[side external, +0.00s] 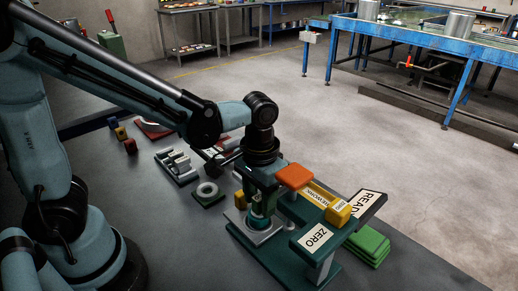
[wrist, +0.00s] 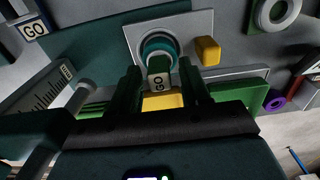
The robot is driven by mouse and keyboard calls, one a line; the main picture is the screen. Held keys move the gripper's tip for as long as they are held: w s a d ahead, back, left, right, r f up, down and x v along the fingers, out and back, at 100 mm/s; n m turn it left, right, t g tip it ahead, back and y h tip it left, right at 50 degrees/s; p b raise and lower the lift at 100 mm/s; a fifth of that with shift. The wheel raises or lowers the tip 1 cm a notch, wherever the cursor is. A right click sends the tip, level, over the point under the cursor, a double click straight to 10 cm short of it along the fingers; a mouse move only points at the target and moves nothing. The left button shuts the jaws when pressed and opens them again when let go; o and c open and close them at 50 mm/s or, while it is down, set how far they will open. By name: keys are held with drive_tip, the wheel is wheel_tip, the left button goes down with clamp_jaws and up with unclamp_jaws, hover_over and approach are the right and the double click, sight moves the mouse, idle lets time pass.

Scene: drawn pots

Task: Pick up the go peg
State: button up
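The go peg (wrist: 159,80) shows in the wrist view as a dark green block end with a pale GO label. It sits at a teal round part (wrist: 158,46) on a light grey plate. My gripper (wrist: 163,82) has its two dark fingers on either side of the peg, with narrow gaps seen between them and the peg. In the side view my gripper (side external: 263,203) points down over the teal part and the grey plate (side external: 240,230). The peg is hidden there by the fingers. Whether a finger touches the peg cannot be told.
A green stand with a ZERO label (side external: 317,238) and an orange-topped post (side external: 294,177) stand close on the right. Behind them are a yellow tray (side external: 318,194) and a READ sign (side external: 368,204).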

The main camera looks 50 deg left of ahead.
sight(259, 196)
clamp_jaws()
drive_tip(key=shift+r, duration=0.15)
drive_tip(key=shift+r, duration=4.85)
